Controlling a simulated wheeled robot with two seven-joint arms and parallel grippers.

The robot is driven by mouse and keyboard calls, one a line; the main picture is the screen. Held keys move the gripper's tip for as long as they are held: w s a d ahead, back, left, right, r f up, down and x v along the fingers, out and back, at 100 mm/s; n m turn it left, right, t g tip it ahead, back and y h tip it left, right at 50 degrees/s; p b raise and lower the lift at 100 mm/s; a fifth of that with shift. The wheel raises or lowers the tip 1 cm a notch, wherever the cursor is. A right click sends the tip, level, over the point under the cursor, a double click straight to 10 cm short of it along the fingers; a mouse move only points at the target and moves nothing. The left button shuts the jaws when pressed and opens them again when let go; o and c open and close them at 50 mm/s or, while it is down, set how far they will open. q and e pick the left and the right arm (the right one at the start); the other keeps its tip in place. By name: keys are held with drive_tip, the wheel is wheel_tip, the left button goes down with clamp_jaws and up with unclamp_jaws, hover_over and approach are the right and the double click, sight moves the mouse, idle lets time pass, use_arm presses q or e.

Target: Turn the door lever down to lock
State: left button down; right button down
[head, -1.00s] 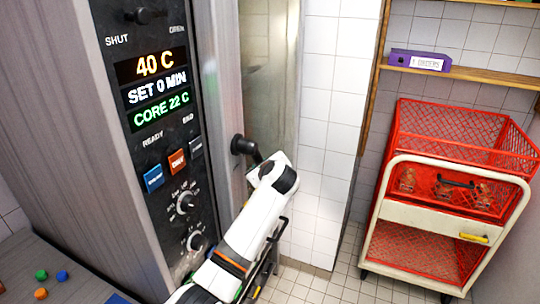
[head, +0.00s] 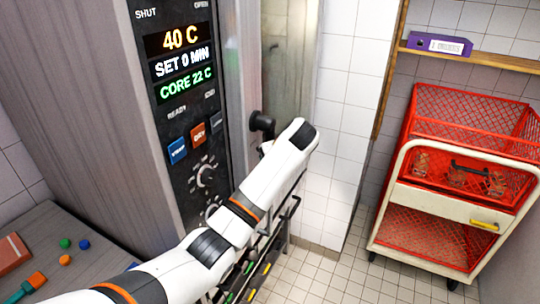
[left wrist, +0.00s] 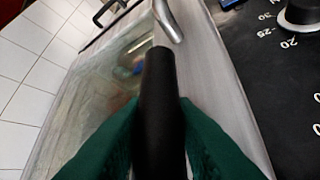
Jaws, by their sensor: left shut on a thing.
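The black door lever (left wrist: 158,85) fills the middle of the left wrist view, and my left gripper (left wrist: 160,112) has its two green fingers on either side of it, closed on it. In the head view the lever's round black base (head: 262,122) shows on the steel door edge, beside the control panel (head: 186,105). My white left arm reaches up to just below it there and hides the gripper and the rest of the lever. The cabinet's door (head: 285,60) has a glass pane. My right gripper is not in view.
A red mesh trolley (head: 402,172) with a cream frame stands at the right, holding a few jar-like things. A shelf (head: 485,57) with a purple binder (head: 440,44) is above it. A grey counter (head: 60,222) with small coloured pieces is at lower left.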

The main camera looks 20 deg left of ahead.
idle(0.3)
use_arm(q)
drive_tip(key=c, duration=1.2)
unclamp_jaws()
drive_tip(key=shift+s+d, duration=0.1)
drive_tip(key=shift+s+d+r+b, duration=0.1)
drive_tip(key=shift+d+r+b, duration=0.15)
drive_tip(key=shift+r+b, duration=0.1)
drive_tip(key=b+v, duration=0.1)
drive_tip(key=v, duration=1)
drive_tip(key=shift+s, duration=0.15)
drive_tip(key=shift+a, duration=0.1)
